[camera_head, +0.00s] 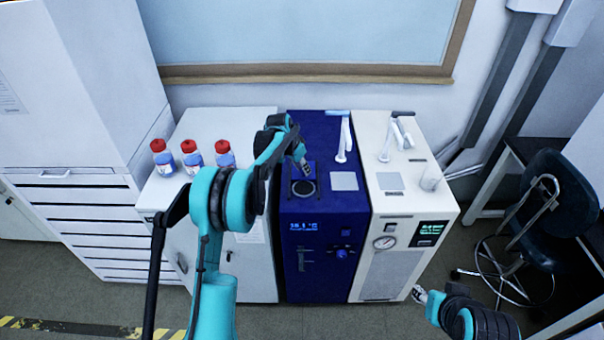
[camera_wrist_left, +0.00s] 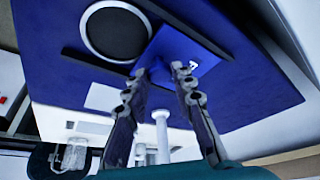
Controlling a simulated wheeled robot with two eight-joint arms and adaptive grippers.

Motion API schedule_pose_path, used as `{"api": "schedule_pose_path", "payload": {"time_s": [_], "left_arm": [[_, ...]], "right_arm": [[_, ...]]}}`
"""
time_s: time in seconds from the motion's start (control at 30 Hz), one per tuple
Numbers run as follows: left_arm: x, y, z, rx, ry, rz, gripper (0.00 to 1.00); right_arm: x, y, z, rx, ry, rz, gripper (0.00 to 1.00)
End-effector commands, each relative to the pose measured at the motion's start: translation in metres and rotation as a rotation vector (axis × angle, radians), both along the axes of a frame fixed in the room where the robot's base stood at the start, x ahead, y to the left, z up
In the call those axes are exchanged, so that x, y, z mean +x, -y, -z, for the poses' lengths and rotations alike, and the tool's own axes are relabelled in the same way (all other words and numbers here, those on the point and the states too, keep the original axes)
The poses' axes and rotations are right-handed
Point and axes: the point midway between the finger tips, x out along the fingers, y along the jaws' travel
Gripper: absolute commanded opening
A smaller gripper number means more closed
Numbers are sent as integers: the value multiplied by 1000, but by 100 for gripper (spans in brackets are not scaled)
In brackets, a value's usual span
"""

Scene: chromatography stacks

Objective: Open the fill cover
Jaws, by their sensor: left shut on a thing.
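The blue fill cover (camera_wrist_left: 205,50) is a small square flap with a white mark. It stands raised beside a dark round fill opening (camera_wrist_left: 115,32), which is uncovered. In the head view the opening (camera_head: 304,188) is on top of the dark blue unit (camera_head: 325,130), with the cover just behind it. My left gripper (camera_head: 305,168) is shut on the cover; its two fingertips (camera_wrist_left: 160,70) are at the cover's edge in the left wrist view. The gripper partly hides the cover in the head view. My right gripper (camera_head: 420,295) is low at the right, its jaws too small to read.
Three red-capped bottles (camera_head: 192,156) stand on the white cabinet (camera_head: 215,125) at left. A white unit (camera_head: 410,190) with a gauge adjoins the blue one at right. White jointed arms (camera_head: 342,140) rise from both units' tops. A dark chair (camera_head: 550,200) stands far right.

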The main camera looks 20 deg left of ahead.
Motion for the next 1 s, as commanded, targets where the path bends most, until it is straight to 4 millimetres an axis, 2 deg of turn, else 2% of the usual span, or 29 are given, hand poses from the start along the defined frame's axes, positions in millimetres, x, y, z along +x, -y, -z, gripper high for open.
{"api": "schedule_pose_path", "payload": {"time_s": [0.1, 0.4, 0.43, 0.5, 0.83, 1.0], "left_arm": [[9, -3, 0, 0, 0, 1, 0], [10, -3, 1, 0, 1, 1, 0], [10, -3, 1, 0, 1, 1, 30], [10, -3, 1, 0, 1, 1, 46], [9, -3, -2, 0, 0, 1, 46], [2, -8, -21, 1, 0, 0, 46]], "right_arm": [[0, 0, -2, 0, 0, 0, 40], [0, 0, -2, 0, 0, 0, 40], [0, 0, -2, 0, 0, 0, 40], [0, 0, -2, 0, 0, 0, 40], [0, 0, -2, 0, 0, 0, 40], [0, 0, -2, 0, 0, 0, 40]]}}
